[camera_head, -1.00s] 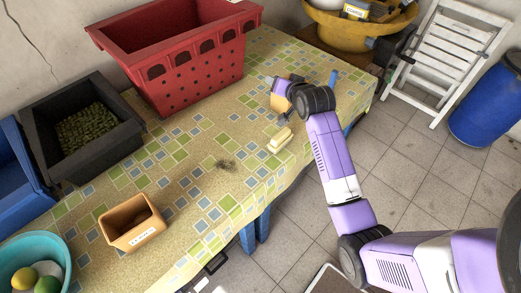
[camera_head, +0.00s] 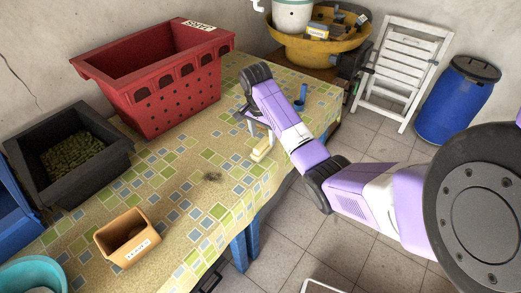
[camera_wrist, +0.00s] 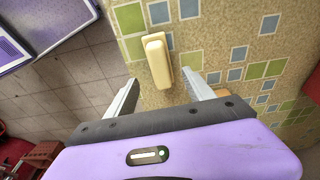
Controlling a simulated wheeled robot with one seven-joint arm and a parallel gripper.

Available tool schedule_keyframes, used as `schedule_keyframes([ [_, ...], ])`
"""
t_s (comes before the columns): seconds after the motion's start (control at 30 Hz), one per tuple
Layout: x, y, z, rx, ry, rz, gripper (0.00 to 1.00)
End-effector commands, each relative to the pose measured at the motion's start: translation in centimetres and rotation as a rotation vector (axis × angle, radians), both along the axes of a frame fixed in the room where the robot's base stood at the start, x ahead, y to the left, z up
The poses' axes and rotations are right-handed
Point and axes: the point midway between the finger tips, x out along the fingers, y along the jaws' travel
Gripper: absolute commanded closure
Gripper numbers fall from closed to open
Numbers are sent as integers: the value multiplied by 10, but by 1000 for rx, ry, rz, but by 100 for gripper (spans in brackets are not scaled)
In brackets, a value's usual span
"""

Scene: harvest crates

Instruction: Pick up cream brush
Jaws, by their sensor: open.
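The cream brush (camera_head: 262,152) lies on the tiled-pattern tablecloth near the table's front edge. In the wrist view the cream brush (camera_wrist: 158,62) shows from above, long and narrow, running roughly up and down the picture. My gripper (camera_wrist: 160,82) is open, with one finger on each side of the brush's near end in this view. The fingers look apart from the brush; their height above it is hard to tell. In the head view my gripper (camera_head: 252,118) is partly hidden behind my wrist, just beyond the brush.
A red crate (camera_head: 165,95) and a dark crate (camera_head: 100,160) stand at the table's back. A tan labelled box (camera_head: 128,240) and a turquoise bowl (camera_head: 30,275) stand at the near left. A small blue item (camera_head: 300,98) is at the far right. The table's middle is clear.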

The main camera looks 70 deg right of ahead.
Motion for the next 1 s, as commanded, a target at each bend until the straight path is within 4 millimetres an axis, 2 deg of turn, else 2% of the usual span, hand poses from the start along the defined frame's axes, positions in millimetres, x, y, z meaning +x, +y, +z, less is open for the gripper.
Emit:
schedule_keyframes([
  [0.4, 2, 2, -51, -1, 0, 0, 38],
  [0.7, 2, 2, -57, -1, -2, 1, 38],
  [0.77, 2, 2, -57, -1, -2, 1, 46],
  [1.0, 2, 2, -57, -1, -1, 2, 93],
])
